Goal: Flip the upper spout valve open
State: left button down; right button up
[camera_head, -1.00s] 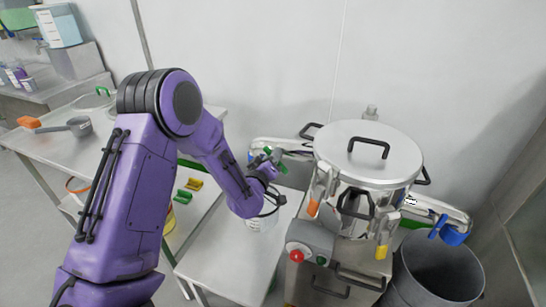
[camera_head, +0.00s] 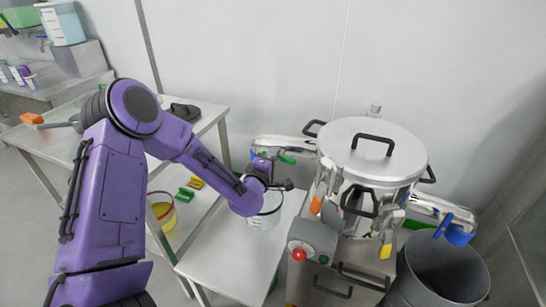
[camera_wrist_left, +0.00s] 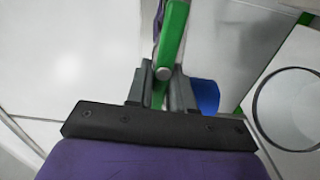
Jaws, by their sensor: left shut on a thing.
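The silver vessel (camera_head: 372,150) has a metal spout (camera_head: 285,142) reaching left, with a blue end near my wrist. A green valve lever (camera_head: 287,159) shows beside this spout, partly hidden by my gripper. My left gripper (camera_head: 273,165) is at the lever. In the left wrist view the green lever (camera_wrist_left: 172,38) passes between the fingers of the left gripper (camera_wrist_left: 164,85), which are shut on it. A blue part (camera_wrist_left: 205,95) shows just right of the fingers. My right gripper is not in view.
A white bucket (camera_head: 265,213) stands on the small table (camera_head: 225,262) below my left wrist. A control box (camera_head: 312,240) is at the front.

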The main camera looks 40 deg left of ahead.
pick_arm(q)
jog(key=shift+f+n, duration=0.1)
jog(key=shift+n, duration=0.3)
jog(key=c, duration=1.1)
grip_release()
jog(key=shift+o, duration=0.2)
jog(key=b+v, duration=0.1)
jog(key=v, duration=0.9)
jog(key=shift+s+b, duration=0.25)
jog(key=shift+b, duration=0.05)
jog(key=shift+d, duration=0.15)
